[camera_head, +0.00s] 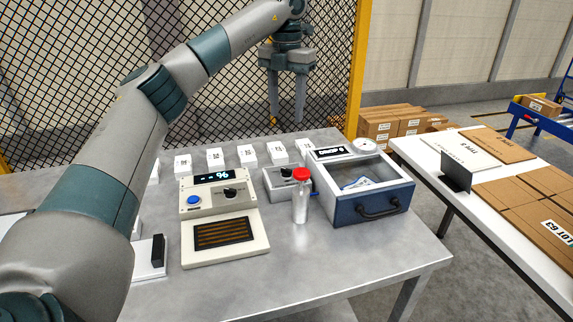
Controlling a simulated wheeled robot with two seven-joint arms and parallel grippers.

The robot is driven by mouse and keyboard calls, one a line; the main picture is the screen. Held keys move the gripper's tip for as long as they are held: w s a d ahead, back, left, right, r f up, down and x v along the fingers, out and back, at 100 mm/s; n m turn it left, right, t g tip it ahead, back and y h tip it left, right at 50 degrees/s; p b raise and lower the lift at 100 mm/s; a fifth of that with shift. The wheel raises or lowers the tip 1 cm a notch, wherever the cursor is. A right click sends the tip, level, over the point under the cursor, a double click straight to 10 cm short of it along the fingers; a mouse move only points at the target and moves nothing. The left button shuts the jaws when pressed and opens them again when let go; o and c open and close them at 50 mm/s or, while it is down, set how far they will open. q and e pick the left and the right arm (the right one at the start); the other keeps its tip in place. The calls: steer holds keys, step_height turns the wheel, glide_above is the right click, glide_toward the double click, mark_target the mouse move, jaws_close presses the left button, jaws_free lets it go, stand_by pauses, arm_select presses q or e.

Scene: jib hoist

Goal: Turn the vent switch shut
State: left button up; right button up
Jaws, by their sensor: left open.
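My left gripper (286,117) points down with its two fingers apart and nothing between them. It appears above and behind the items on the grey metal table. A small grey box (276,183) with a dark knob (286,172) on top stands mid-table, partly hidden by a bottle. A beige console (190,212) to its left has a lit display, a blue button and another black knob (230,193). I cannot read which knob is the vent switch, or its setting. My right gripper is not in view.
A blue-fronted drawer box (348,213) is at right. Several white blocks (214,159) line the back. The table's front right (350,260) is clear. A yellow post (358,70) and mesh fence stand behind.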

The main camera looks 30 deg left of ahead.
arm_select(q)
steer(key=f, duration=0.1)
steer(key=p, duration=0.1)
glide_toward(286, 169)
step_height(286, 169, down, 7)
steer(key=shift+d+p, duration=0.1)
steer(key=shift+p, duration=0.95)
steer(key=shift+f, duration=0.6)
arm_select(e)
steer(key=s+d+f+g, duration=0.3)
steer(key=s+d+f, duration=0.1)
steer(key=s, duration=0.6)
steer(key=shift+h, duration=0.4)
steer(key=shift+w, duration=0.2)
arm_select(q)
steer(key=c, duration=1.1)
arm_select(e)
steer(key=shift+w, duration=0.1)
